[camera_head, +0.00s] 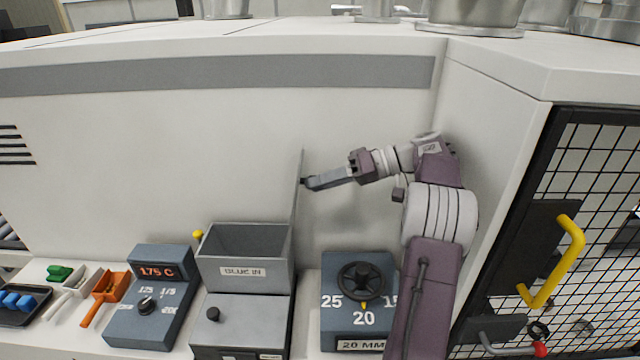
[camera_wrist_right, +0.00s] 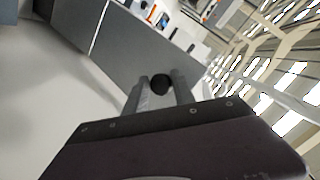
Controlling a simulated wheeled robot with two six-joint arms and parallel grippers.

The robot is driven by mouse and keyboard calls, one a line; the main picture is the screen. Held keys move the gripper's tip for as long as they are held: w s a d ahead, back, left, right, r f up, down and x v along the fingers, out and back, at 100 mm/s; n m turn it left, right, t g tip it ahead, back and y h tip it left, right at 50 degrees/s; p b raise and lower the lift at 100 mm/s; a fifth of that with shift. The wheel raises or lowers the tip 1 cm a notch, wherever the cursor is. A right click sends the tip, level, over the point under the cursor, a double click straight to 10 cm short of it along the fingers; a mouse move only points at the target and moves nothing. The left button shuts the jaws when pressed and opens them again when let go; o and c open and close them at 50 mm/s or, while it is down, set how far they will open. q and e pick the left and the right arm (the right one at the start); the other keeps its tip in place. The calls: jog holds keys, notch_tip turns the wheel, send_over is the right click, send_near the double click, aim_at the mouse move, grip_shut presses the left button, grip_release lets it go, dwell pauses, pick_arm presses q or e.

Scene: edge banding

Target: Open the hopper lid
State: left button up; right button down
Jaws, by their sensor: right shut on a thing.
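The grey hopper (camera_head: 243,272), labelled GLUE IN, has its top uncovered, and its dark inside shows. Its lid (camera_head: 297,205) stands nearly upright along the hopper's right edge, seen almost edge-on. My right gripper (camera_head: 306,182) reaches in from the right and is shut at the upper part of the lid. In the right wrist view, the fingers (camera_wrist_right: 160,85) close around a round black knob (camera_wrist_right: 161,83) in front of the grey lid panel (camera_wrist_right: 140,45). My left gripper is not in view.
A dial box with a black handwheel (camera_head: 362,282) stands right of the hopper, below my right arm. A temperature box (camera_head: 152,300) stands to the left, with small coloured scoops and trays beyond. The white machine wall (camera_head: 200,140) rises behind. A mesh door with a yellow handle (camera_head: 570,255) is at right.

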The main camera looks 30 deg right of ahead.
jog(key=shift+s+d+f, duration=0.1)
jog(key=shift+f, duration=0.35)
jog(key=c, duration=1.2)
grip_release()
jog(key=shift+o, duration=0.7)
jog(key=shift+w, duration=0.6)
jog(key=shift+s+r, duration=0.15)
jog(key=shift+s, duration=0.2)
